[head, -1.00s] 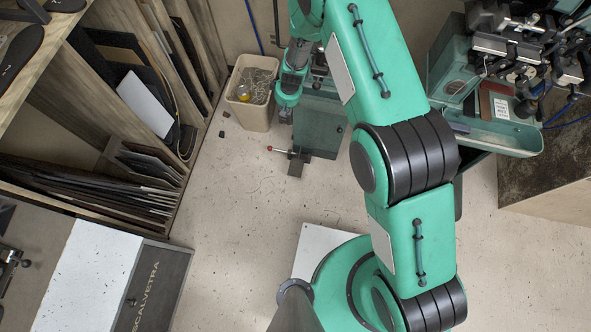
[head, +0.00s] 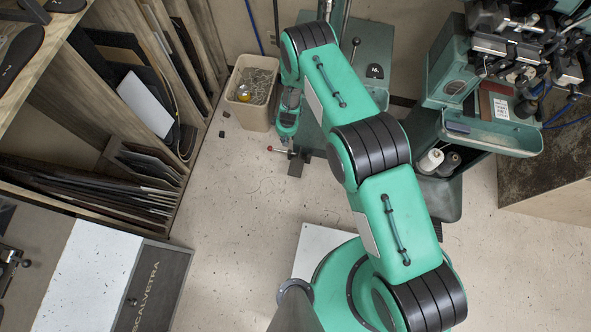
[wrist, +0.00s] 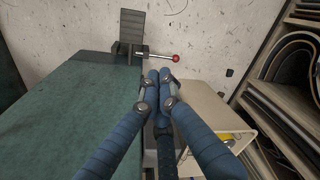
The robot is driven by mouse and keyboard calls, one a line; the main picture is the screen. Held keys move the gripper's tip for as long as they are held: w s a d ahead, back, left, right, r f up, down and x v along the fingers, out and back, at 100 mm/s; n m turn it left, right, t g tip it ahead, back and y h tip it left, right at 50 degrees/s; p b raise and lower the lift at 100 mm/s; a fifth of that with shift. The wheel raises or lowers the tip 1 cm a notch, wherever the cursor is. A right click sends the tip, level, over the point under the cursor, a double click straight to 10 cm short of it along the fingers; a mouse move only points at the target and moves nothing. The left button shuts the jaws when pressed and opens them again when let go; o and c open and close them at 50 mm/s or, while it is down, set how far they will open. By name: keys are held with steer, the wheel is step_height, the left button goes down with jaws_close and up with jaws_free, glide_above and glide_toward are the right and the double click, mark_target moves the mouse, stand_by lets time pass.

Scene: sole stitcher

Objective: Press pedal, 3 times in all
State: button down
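The dark pedal (head: 296,168) is low by the floor at the front of the green machine stand. In the wrist view the ribbed pedal plate (wrist: 131,25) is at the top, left of centre. A lever with a red ball (head: 270,149) sticks out beside the pedal; the red ball also shows in the wrist view (wrist: 176,58). My gripper (wrist: 159,76) has its blue fingers together, with nothing seen between them. In the wrist view its tips are just below the lever. I cannot tell their height above the pedal.
A beige bin (head: 251,119) of scraps stands left of the green stand (head: 370,55), close to my wrist. A wooden rack (head: 150,150) of sheets is at the left. A stitching machine (head: 475,105) with thread spools is at the right. The floor in front is clear.

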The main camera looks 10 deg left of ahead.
steer(key=d+f+n, duration=0.1)
steer(key=d+f, duration=0.3)
steer(key=f, duration=1)
steer(key=n, duration=0.1)
glide_above(297, 171)
step_height(297, 171, down, 11)
steer(key=shift+d+f, duration=0.15)
steer(key=shift+s, duration=0.1)
steer(key=shift+f+b, duration=0.2)
steer(key=shift+b, duration=0.1)
steer(key=f+b, duration=0.6)
steer(key=b, duration=0.1)
steer(key=shift+a+f, duration=0.3)
steer(key=shift+f, duration=0.1)
steer(key=shift+f+b, duration=2.1)
steer(key=shift+f, duration=0.05)
steer(key=shift+d+r+p, duration=0.1)
steer(key=shift+d+p, duration=0.05)
steer(key=shift+p, duration=0.15)
